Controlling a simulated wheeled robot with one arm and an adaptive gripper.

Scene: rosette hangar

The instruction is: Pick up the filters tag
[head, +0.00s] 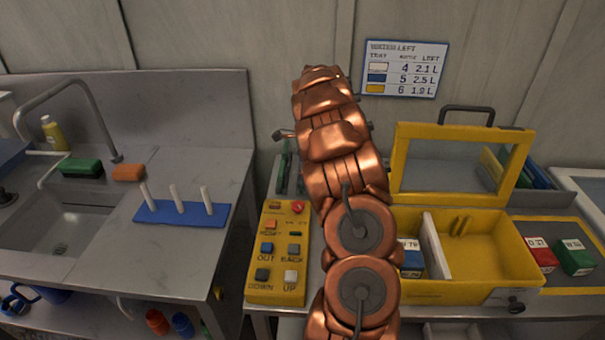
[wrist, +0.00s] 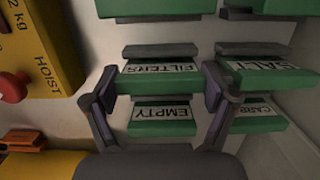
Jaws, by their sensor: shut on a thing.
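The filters tag (wrist: 150,73) is a green block with a white label reading FILTERS, upside down in the wrist view. It sits in front of a dark holder on a pale panel. My gripper (wrist: 161,88) has one finger at each end of this tag and is shut on it. Whether the tag is still seated in its holder I cannot tell. In the head view my copper arm hides my gripper and most of the tag panel.
A green EMPTY tag (wrist: 162,120) is close by, with SALT (wrist: 265,78) and another tag to the right. A yellow hoist box (wrist: 38,45) is at the left. In the head view, a yellow control panel (head: 278,252) and open yellow case (head: 490,250) flank my arm.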

